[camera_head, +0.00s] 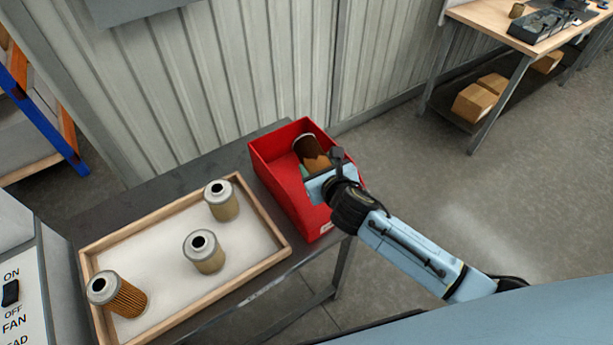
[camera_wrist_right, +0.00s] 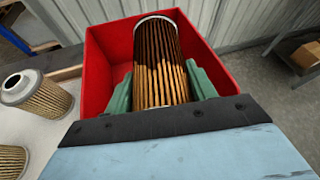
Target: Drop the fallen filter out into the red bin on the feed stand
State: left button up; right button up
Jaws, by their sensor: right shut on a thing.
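The filter (camera_head: 313,153) is a brown pleated cylinder with a pale end rim, and it is over the open red bin (camera_head: 323,228). My right gripper (camera_head: 308,172) is shut on this filter, at the bin's mouth. In the right wrist view the filter (camera_wrist_right: 160,62) stands between the two green fingers of my right gripper (camera_wrist_right: 161,88), with the red bin (camera_wrist_right: 104,65) around and beyond it. The filter's lower end is hidden by the gripper. My left gripper is not in view.
A corrugated wall (camera_head: 230,80) is close behind.

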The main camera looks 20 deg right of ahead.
jog(key=o, duration=1.1)
jog(key=shift+s, duration=0.1)
jog(key=v, duration=1.3)
jog(key=shift+p, duration=0.4)
jog(key=shift+s+r, duration=0.1)
jog(key=shift+r, duration=0.05)
